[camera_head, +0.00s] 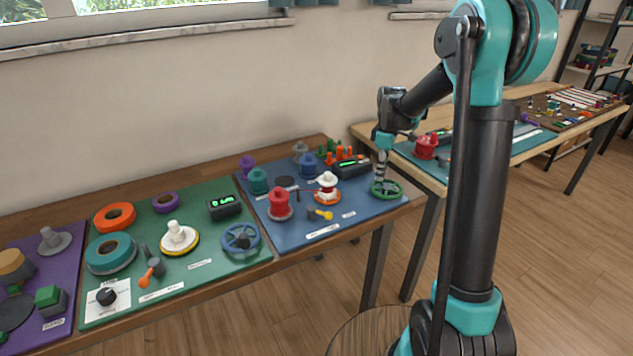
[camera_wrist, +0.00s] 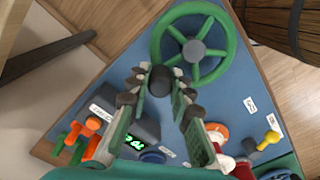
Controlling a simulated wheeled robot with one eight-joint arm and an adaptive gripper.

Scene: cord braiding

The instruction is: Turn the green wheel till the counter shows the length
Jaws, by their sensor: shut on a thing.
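The green wheel (camera_head: 386,189) lies at the right end of the blue mat (camera_head: 318,233); in the wrist view the wheel (camera_wrist: 219,62) shows its spokes and grey hub. My gripper (camera_head: 381,177) is over the wheel in the head view. In the wrist view my gripper (camera_wrist: 162,82) has its fingers closed on a dark handle (camera_wrist: 159,76) at the wheel's rim. The counter (camera_head: 352,167) is a black box with green digits left of the wheel. The counter also shows in the wrist view (camera_wrist: 115,116), its digits upside down and partly behind a finger, not clearly readable.
On the blue mat stand a red spool (camera_head: 279,204), a white-and-red spool (camera_head: 327,187), a yellow-handled piece (camera_head: 320,214) and orange pegs (camera_head: 340,153) behind the counter. A green mat (camera_head: 195,270) with a blue wheel (camera_head: 241,240) lies to the left. A wooden stool (camera_head: 362,330) stands in front.

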